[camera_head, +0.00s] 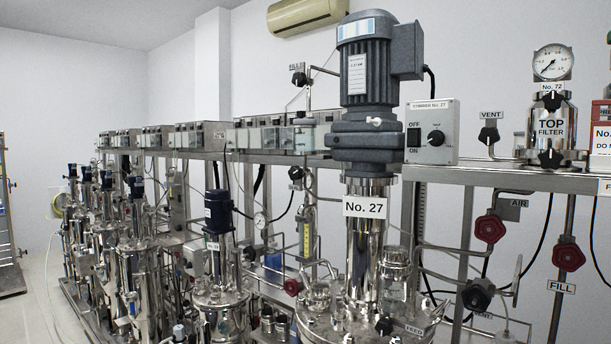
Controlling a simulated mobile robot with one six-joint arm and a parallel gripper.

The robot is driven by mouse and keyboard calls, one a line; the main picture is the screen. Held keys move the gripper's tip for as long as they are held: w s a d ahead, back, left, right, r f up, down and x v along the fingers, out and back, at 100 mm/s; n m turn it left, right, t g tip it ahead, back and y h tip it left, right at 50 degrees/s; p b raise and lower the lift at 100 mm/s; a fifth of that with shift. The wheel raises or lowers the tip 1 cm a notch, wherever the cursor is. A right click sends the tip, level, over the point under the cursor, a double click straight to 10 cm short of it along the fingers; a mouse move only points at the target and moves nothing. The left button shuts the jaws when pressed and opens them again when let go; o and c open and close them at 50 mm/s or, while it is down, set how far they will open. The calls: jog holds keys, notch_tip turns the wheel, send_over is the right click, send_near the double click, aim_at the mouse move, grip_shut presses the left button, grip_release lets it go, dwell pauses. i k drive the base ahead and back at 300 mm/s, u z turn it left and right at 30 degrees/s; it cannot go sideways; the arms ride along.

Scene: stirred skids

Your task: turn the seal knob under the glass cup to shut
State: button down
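A small clear glass cup (304,137) stands at shelf height, left of the large grey motor, with a thin bent pipe rising above it. Below the cup is a small black knob (296,172) on a fitting with a pale tag. The tag is too small to read, and I cannot tell how the knob is turned. Another black knob (299,78) sits on the pipe above the cup, near a FILL label. My gripper is not in view.
The stirrer No. 27 motor (367,70) and its steel column (366,240) stand just right of the cup. A yellow flow tube (307,238) and red handwheel (292,286) lie below. Red valves (489,229) stand right; several smaller skids recede left. Open floor (38,295) shows at far left.

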aim_at(295, 173)
jog(key=u, duration=0.3)
jog(key=k, duration=0.95)
jog(key=u, duration=2.65)
jog(key=i, duration=0.15)
jog(key=z, duration=1.8)
jog(key=i, duration=1.2)
jog(key=z, duration=0.85)
jog(key=i, duration=0.55)
jog(key=z, duration=0.25)
jog(key=k, duration=0.7)
jog(key=z, duration=0.25)
jog(key=i, duration=0.7)
jog(key=u, duration=0.05)
